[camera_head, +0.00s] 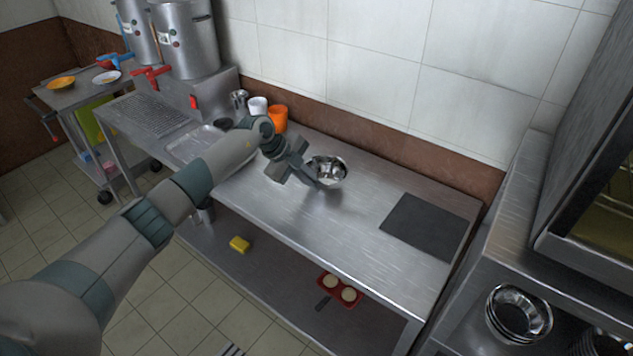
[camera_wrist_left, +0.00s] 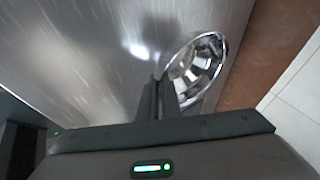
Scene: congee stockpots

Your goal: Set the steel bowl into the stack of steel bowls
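A shiny steel bowl (camera_head: 329,166) is over the steel table at the fingertips of my left gripper (camera_head: 311,178). In the left wrist view the bowl (camera_wrist_left: 199,66) looks tilted, with its near rim at the fingers (camera_wrist_left: 160,92), which are pressed together on it. A shadow lies on the table below the bowl; the exact gap is hard to tell. The stack of steel bowls (camera_head: 517,314) stands at the lower right on a separate steel counter, apart from the gripper. My right gripper is not in view.
The steel table (camera_head: 280,217) has a dark mat (camera_head: 427,226) on its right. An orange cup (camera_head: 278,117), a white cup (camera_head: 258,106) and a tray (camera_head: 193,145) stand at its left. A dark-framed cabinet (camera_head: 590,195) rises over the right counter (camera_head: 487,262).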

